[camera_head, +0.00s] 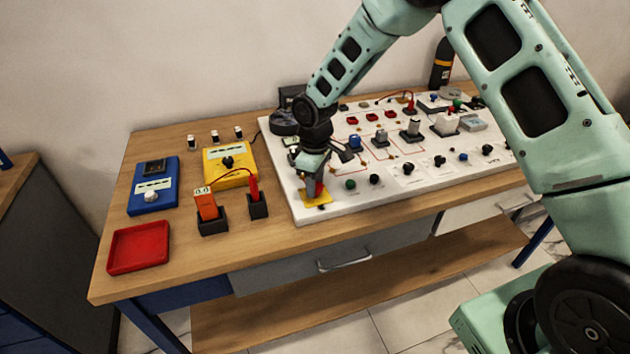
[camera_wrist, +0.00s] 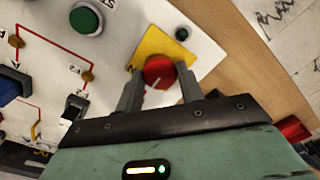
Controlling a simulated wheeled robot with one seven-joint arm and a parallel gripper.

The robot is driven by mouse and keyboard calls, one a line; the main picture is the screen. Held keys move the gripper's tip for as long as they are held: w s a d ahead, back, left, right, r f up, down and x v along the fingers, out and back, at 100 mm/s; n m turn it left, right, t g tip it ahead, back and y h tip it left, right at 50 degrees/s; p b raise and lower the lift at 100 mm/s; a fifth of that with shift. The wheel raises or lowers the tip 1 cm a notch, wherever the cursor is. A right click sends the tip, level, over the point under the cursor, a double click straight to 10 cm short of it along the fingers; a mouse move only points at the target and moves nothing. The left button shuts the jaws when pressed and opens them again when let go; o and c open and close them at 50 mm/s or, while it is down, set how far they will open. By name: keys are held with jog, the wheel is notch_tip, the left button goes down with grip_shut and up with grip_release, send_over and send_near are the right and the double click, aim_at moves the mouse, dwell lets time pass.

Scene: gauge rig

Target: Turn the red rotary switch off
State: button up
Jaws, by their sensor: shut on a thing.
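The red rotary switch (camera_wrist: 158,72) is a round red knob with a white pointer line, on a yellow plate (camera_wrist: 163,44) near the corner of the white panel. In the wrist view my gripper (camera_wrist: 160,85) has one finger on each side of the knob and is shut on it. The pointer line slants toward the lower left in that view. In the head view my gripper (camera_head: 314,180) points down over the yellow plate (camera_head: 316,201) at the panel's front left corner. Only a little red of the knob (camera_head: 319,188) shows there.
A green button (camera_head: 350,184) and a black knob (camera_head: 375,179) sit just right of the switch. The white panel (camera_head: 440,188) holds several other controls. A red probe (camera_head: 253,187), an orange meter (camera_head: 207,205) and a red tray (camera_head: 139,247) stand to the left on the wooden table.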

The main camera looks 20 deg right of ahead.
jog(key=n, duration=0.4)
jog(key=shift+r+n+p, duration=0.1)
jog(key=shift+n+p, duration=0.55)
jog(key=shift+n, duration=1.45)
jog(key=o, duration=1)
notch_tip(320, 180, up, 17)
jog(key=b, duration=0.2)
jog(key=shift+r+b, duration=0.2)
jog(key=shift+b, duration=0.2)
